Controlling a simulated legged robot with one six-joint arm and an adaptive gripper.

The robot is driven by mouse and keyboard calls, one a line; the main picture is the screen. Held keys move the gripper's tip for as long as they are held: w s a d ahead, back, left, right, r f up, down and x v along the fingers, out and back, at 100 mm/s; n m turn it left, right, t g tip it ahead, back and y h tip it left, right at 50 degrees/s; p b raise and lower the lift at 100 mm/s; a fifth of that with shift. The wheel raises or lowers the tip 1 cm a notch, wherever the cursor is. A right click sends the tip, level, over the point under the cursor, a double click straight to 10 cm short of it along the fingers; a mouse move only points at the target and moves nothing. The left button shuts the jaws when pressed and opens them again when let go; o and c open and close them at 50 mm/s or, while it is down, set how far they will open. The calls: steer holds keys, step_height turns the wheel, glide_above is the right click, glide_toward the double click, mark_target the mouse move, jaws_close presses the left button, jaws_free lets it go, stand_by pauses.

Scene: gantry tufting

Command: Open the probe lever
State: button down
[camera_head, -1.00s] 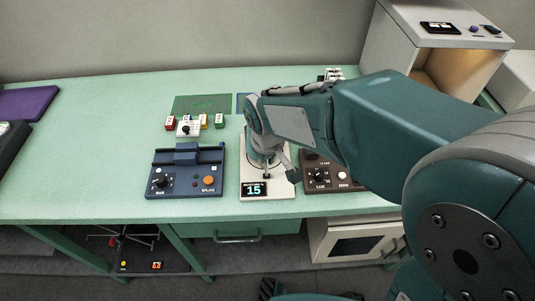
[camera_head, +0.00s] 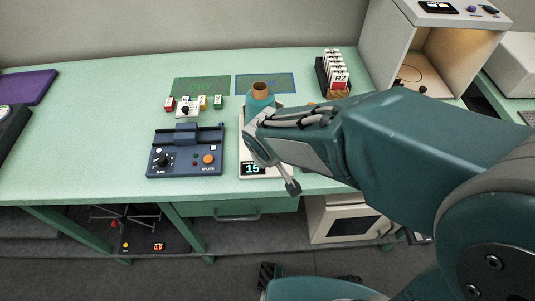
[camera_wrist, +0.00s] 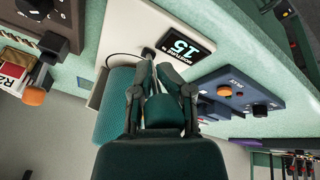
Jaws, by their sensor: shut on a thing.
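The pale tester (camera_head: 250,172) with a lit "15" display stands at the front of the green table. It also shows in the wrist view (camera_wrist: 125,30), with its display (camera_wrist: 180,45). My gripper (camera_wrist: 155,75) is close to the tester's face beside the display. Its fingers are closed around a thin grey piece next to a small black pivot (camera_wrist: 148,52), which I take as the probe lever (camera_wrist: 152,72). The lever's far end is hidden between the fingers. A teal cone (camera_head: 260,100) with a brown top stands on the tester.
A blue splice unit (camera_head: 185,160) is close on the left. Small coloured blocks (camera_head: 195,103) and green and blue mats (camera_head: 201,88) lie behind. A card rack (camera_head: 335,75) and an open grey booth (camera_head: 430,70) are at the right.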

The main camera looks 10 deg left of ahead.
steer(key=shift+a, duration=0.1)
stand_by(0.4)
steer(key=c, duration=0.8)
jaws_free()
steer(key=shift+o, duration=0.2)
steer(key=shift+a, duration=0.2)
steer(key=shift+d+r, duration=0.1)
steer(key=shift+r, duration=0.1)
steer(key=a+v, duration=0.1)
steer(key=v, duration=1)
steer(key=shift+s+d, duration=0.2)
steer(key=shift+d, duration=0.15)
steer(key=shift+r, duration=0.1)
